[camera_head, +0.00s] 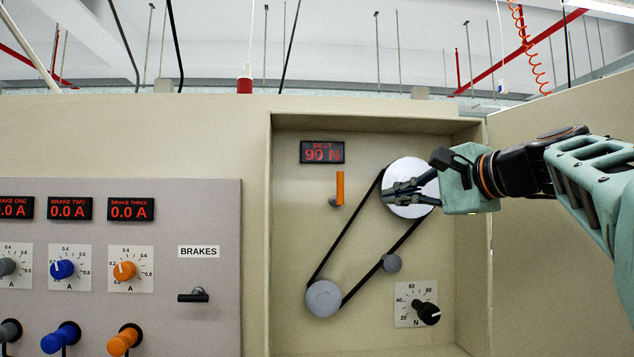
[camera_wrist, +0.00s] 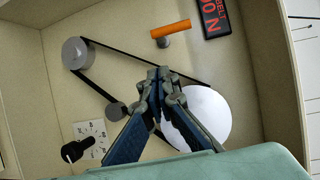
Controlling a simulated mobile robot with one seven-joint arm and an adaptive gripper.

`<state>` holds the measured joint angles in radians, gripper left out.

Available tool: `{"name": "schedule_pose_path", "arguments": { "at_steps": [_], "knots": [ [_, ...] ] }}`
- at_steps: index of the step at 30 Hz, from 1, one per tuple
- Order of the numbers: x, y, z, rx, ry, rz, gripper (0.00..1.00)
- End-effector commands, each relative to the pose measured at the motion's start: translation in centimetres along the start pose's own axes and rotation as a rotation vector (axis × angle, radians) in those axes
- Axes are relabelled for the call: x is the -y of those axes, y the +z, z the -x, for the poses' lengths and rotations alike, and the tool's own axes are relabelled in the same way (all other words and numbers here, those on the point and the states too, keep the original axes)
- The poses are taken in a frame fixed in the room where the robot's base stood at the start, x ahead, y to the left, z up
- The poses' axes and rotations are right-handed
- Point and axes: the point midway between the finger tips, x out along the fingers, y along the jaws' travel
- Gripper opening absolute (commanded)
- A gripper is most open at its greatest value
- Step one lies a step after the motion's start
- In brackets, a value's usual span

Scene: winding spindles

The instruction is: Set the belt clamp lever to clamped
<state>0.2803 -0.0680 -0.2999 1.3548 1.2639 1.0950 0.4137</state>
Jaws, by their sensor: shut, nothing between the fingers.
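The orange belt clamp lever (camera_head: 340,187) stands upright on a grey pivot in the recessed bay, left of the large white pulley (camera_head: 408,202). It also shows in the wrist view (camera_wrist: 171,28), beyond my fingertips and apart from them. The black belt (camera_head: 335,232) runs from the large pulley to a grey lower pulley (camera_head: 323,298), past a small idler (camera_head: 391,263). My gripper (camera_head: 388,194) is shut and empty, in front of the large pulley and right of the lever. Its closed fingers also show in the wrist view (camera_wrist: 158,76).
A display (camera_head: 322,152) above the lever reads 90 N. A black knob on a dial (camera_head: 428,313) sits low right in the bay. The bay's walls surround the mechanism. Left is a brakes panel (camera_head: 215,215) with knobs and a black handle (camera_head: 193,296).

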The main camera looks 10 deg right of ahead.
Motion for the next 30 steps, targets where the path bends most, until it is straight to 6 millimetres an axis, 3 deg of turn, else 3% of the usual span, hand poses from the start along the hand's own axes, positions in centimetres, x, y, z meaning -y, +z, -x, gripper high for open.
{"name": "schedule_pose_path", "arguments": {
  "at_steps": [7, 20, 26, 30],
  "knots": [
    [2.8, -0.8, 1.6, -0.004, -0.101, 0.028, 0.00],
    [3.2, -0.8, 1.8, -0.003, -0.115, 0.031, 0.00],
    [3.4, -0.7, 0.2, 0.000, -0.114, 0.031, 0.00],
    [3.8, -0.7, -2.5, 0.000, -0.113, 0.030, 0.00]
  ]
}}
